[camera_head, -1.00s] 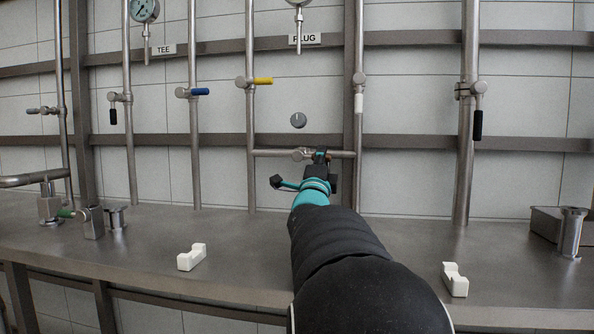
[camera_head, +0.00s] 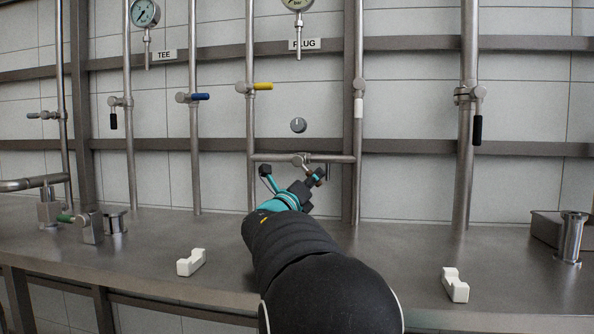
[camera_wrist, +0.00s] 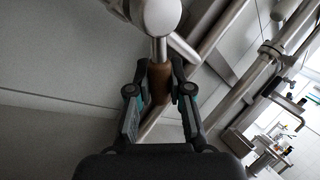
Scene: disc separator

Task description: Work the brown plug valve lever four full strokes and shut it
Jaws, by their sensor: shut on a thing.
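The plug valve (camera_head: 298,160) sits on the short horizontal pipe below a grey knob on the wall. In the wrist view its round steel body (camera_wrist: 160,15) is at the top, with a steel stem running down into the brown lever grip (camera_wrist: 160,80). My gripper (camera_head: 316,177) is just below and right of the valve in the head view. The lever slants down to the right from the valve there, and its grip is mostly hidden by the jaws. In the wrist view the two fingers stand on either side of the brown grip, closed on it.
A gauge (camera_head: 297,4) hangs above the PLUG label (camera_head: 305,44). Neighbouring valves have a yellow lever (camera_head: 263,86), a blue lever (camera_head: 200,97) and a black lever (camera_head: 477,130). Two white blocks (camera_head: 191,262) (camera_head: 455,285) lie on the steel bench (camera_head: 380,250), which is otherwise mostly clear in the middle.

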